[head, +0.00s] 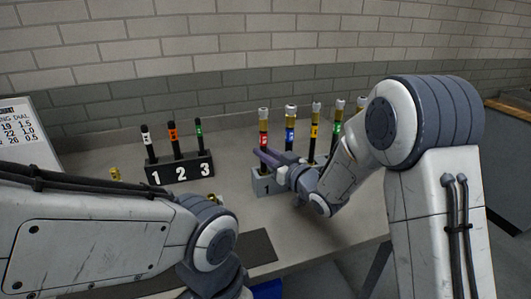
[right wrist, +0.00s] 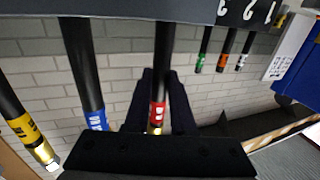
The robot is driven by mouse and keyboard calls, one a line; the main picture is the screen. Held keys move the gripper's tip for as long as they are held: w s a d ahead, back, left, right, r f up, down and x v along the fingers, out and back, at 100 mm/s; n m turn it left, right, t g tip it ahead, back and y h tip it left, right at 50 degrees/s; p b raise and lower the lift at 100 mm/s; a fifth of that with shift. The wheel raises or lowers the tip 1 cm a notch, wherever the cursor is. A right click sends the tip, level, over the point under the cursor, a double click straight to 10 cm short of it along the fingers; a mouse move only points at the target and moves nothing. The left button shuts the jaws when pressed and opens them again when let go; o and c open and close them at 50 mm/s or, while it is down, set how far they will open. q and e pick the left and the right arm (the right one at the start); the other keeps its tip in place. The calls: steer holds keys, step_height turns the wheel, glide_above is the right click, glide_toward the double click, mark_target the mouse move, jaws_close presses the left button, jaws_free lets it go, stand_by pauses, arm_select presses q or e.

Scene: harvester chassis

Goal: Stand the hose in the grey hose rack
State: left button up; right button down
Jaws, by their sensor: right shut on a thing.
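The hose with a red band (head: 264,127) is black with a pale metal end. It stands upright over the slot marked 1 of the grey hose rack (head: 262,185). My right gripper (head: 266,157) is shut on this hose just above the rack. In the right wrist view, which is upside down, the red-banded hose (right wrist: 165,60) runs between my dark fingers to the rack's edge. Whether its foot is fully seated is hidden. My left arm's wrist is low in front, and its fingers are hidden.
Hoses with blue (head: 290,130), yellow (head: 314,130) and green (head: 336,128) bands stand close beside it. A black rack (head: 180,170) marked 1, 2, 3 holds three shorter hoses. A brass fitting (head: 115,174) and a white chart (head: 22,130) are at left. A dark mat (head: 258,247) lies in front.

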stand_by(0.4)
steer(key=c, duration=0.7)
jaws_free()
steer(key=shift+f, duration=0.1)
steer(key=b+v, duration=0.1)
steer(key=v, duration=0.9)
steer(key=shift+s+d+b, duration=0.15)
steer(key=shift+s+b, duration=0.05)
steer(key=shift+b, duration=0.1)
